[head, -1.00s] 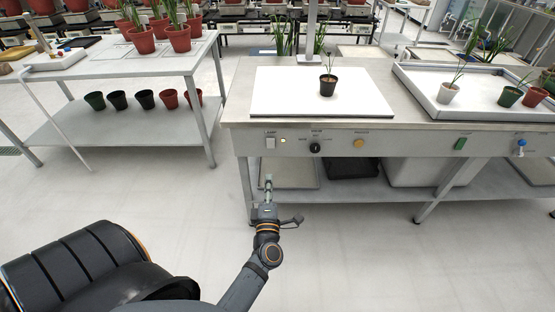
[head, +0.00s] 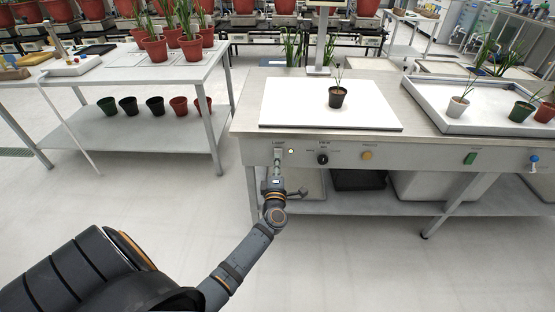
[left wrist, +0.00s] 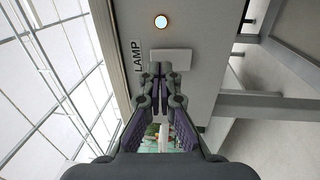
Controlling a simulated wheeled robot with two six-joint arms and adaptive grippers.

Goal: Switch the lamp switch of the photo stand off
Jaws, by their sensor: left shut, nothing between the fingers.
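The photo stand (head: 420,160) is a grey metal table with a control panel along its front edge. The white lamp switch (left wrist: 171,61) shows just beyond my fingertips in the left wrist view, beside the "LAMP" label (left wrist: 137,56). A small round indicator light (left wrist: 161,22) near it glows, and it also shows in the head view (head: 291,151). My left gripper (head: 277,161) is shut and empty, pointing at the panel at the switch, which it largely hides in the head view. I cannot tell whether the fingertips touch the switch. My right gripper is out of view.
A potted plant (head: 338,98) stands on the white board (head: 290,103). A lower shelf (head: 385,206) lies beneath. Floor in front is clear.

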